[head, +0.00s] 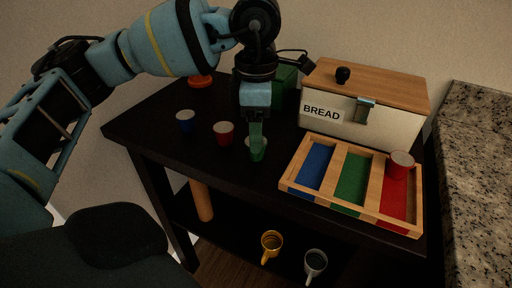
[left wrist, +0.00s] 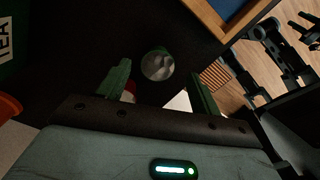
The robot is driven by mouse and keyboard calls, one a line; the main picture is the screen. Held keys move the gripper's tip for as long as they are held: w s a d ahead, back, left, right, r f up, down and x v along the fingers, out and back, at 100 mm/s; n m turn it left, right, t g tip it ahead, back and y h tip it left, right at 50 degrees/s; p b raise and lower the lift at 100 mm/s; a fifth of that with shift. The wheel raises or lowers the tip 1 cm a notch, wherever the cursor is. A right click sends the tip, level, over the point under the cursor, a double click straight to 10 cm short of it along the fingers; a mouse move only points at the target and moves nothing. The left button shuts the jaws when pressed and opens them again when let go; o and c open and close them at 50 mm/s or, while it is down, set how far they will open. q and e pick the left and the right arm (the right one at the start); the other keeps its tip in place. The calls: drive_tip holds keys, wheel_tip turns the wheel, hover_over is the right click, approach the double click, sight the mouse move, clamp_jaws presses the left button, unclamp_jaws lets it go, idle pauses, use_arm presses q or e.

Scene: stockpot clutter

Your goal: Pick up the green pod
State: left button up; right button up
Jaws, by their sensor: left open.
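The green pod (head: 258,153) stands on the dark table, left of the sorting tray. Its pale round lid faces up in the left wrist view (left wrist: 157,66). My left gripper (head: 257,137) points down right over the pod and partly hides it in the head view. Its green fingers are open. In the left wrist view the pod shows between and just beyond the fingertips (left wrist: 160,78), with a gap to each finger. I cannot tell whether the fingers reach down beside it. My right gripper is not in view.
A red pod (head: 224,133) and a blue pod (head: 185,121) stand to the left. The wooden tray (head: 331,207) has blue, green and red compartments; another red pod (head: 400,165) is in the red one. The bread box (head: 330,117) and a green box (head: 284,88) stand behind.

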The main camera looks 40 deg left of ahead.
sight(253, 157)
use_arm(q)
drive_tip(key=f, duration=0.4)
drive_tip(key=shift+a+f, duration=0.15)
drive_tip(key=shift+a, duration=0.05)
drive_tip(key=c, duration=1)
